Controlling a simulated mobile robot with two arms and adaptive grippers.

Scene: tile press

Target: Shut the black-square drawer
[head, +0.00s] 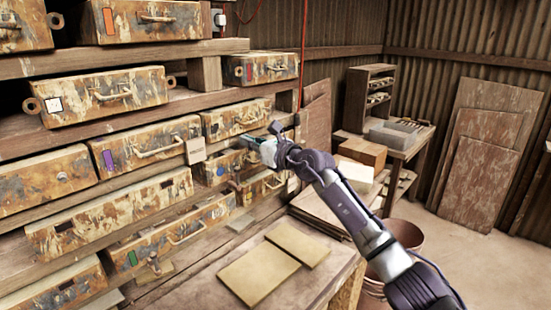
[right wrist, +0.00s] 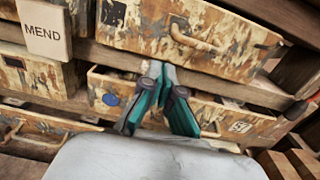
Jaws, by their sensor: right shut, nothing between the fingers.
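Several weathered drawers sit in the wooden rack in the head view; I cannot surely tell which label is the black square. A dark patch shows on a lower-left drawer (head: 110,215). My left gripper is out of view.
A MEND tag (right wrist: 45,30) hangs beside the upper drawer. A bench (head: 310,275) with flat boards stands below my right arm. A cabinet (head: 370,95), boxes (head: 362,152) and leaning panels (head: 490,145) are further right. Open floor lies at the lower right.

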